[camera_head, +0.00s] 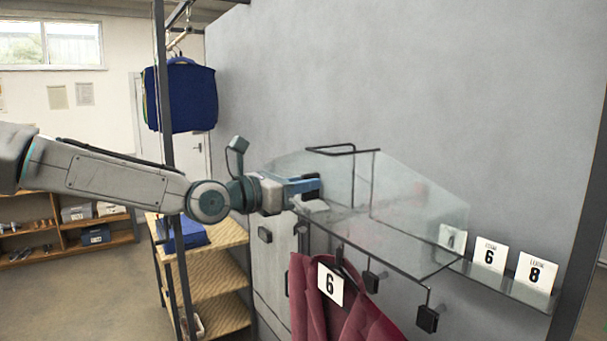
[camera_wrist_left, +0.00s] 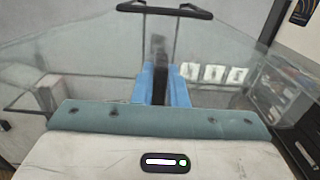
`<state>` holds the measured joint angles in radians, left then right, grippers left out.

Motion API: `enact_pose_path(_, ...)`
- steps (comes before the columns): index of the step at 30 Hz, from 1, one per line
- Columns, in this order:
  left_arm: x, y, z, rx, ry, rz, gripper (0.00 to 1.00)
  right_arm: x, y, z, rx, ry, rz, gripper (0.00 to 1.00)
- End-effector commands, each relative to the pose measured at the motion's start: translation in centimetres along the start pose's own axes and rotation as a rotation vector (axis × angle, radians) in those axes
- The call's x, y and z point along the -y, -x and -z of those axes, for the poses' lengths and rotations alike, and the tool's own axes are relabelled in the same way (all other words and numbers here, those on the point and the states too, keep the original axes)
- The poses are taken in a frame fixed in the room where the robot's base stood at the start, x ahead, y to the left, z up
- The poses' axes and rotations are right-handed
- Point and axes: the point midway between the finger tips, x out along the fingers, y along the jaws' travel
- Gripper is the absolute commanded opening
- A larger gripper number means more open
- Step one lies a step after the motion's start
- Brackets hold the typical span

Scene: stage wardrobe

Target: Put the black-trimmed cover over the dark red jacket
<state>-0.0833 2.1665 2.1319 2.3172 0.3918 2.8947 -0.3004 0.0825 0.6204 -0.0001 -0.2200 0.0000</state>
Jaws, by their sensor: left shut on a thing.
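The clear black-trimmed cover (camera_head: 415,205) is held out at a slant above the dark red jacket (camera_head: 313,310). My left gripper (camera_head: 312,190) is shut on the cover at its left side. In the left wrist view the blue fingers (camera_wrist_left: 163,85) meet on it, and the cover's clear sheet spreads around them with a black bar at the top. The jacket hangs near the wall on a dark hanger with a "6" tag (camera_head: 330,284). The cover is above the jacket's shoulders, not around it. The jacket's lower part is out of frame. My right gripper is not in view.
Black wall hooks (camera_head: 372,282) flank the jacket. A ledge (camera_head: 510,287) with number cards runs along the wall at right. A dark post (camera_head: 168,120) and a wooden shelf unit (camera_head: 225,280) stand left. Blue garments (camera_head: 190,95) hang at the back.

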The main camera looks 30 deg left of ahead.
Motion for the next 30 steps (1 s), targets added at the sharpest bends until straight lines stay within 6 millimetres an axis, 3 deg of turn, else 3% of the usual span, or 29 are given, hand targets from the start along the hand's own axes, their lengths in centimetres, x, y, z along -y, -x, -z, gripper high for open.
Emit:
enact_pose_path(11, 0.0, 0.0, 2.8, -0.001, 0.002, 0.0, 0.0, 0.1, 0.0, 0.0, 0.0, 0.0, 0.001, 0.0)
enact_pose_path(22, 0.0, 0.0, 5.5, 0.0, 0.0, 0.0, 0.0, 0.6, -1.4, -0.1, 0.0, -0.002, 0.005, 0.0)
enact_pose_path(30, 0.0, 0.0, 7.3, 0.001, -0.001, 0.0, 0.0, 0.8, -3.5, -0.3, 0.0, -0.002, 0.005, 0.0)
